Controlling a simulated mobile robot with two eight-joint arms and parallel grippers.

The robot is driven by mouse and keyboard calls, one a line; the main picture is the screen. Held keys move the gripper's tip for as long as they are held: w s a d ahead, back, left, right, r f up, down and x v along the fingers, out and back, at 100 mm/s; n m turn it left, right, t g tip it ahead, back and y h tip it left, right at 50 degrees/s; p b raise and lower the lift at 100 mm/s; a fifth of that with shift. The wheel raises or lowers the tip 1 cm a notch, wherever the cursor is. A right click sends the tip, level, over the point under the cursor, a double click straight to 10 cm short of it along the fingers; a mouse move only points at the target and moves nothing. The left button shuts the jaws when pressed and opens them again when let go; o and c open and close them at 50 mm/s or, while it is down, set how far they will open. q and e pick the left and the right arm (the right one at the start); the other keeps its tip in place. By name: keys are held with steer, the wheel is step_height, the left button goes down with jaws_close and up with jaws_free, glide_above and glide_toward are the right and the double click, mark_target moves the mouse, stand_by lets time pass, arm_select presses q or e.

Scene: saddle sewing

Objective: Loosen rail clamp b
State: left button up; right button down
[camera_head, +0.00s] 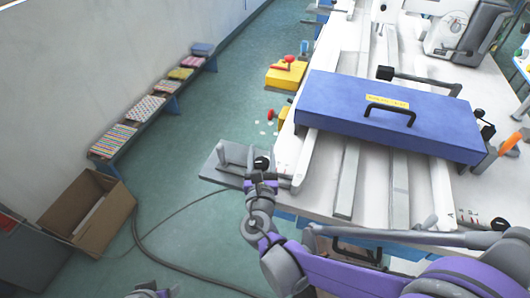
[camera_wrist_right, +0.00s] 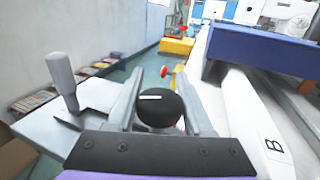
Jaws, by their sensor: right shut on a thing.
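The black round knob (camera_wrist_right: 160,108) of the rail clamp, with a white line on its top, sits between the two fingers of my right gripper (camera_wrist_right: 163,98) in the right wrist view. The fingers are shut on it from both sides. In the head view the knob (camera_head: 262,162) shows just beyond my right gripper (camera_head: 261,175), at the table's left front corner.
A grey side plate (camera_head: 208,170) with an upright grey handle (camera_wrist_right: 62,74) lies left of the knob. A blue cover (camera_head: 345,105) with a black handle spans the white table. A cardboard box (camera_head: 88,212) and a bench with cushions (camera_head: 145,107) stand left. Open floor lies between.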

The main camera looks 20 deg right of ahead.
mark_target(264, 169)
steer(key=shift+a+n+y, duration=0.2)
steer(key=shift+n+y, duration=0.7)
steer(key=shift+y, duration=0.3)
steer(key=shift+a+n+t+y+p, duration=0.1)
steer(key=shift+n+t+y+p, duration=0.2)
steer(key=shift+y+p, duration=0.2)
steer(key=shift+w+a+n+y+p, duration=0.15)
steer(key=shift+n+y+p, duration=0.35)
steer(key=shift+y, duration=0.6)
steer(key=shift+c, duration=1.4)
jaws_free()
steer(key=s, duration=1.1)
steer(key=shift+w, duration=0.1)
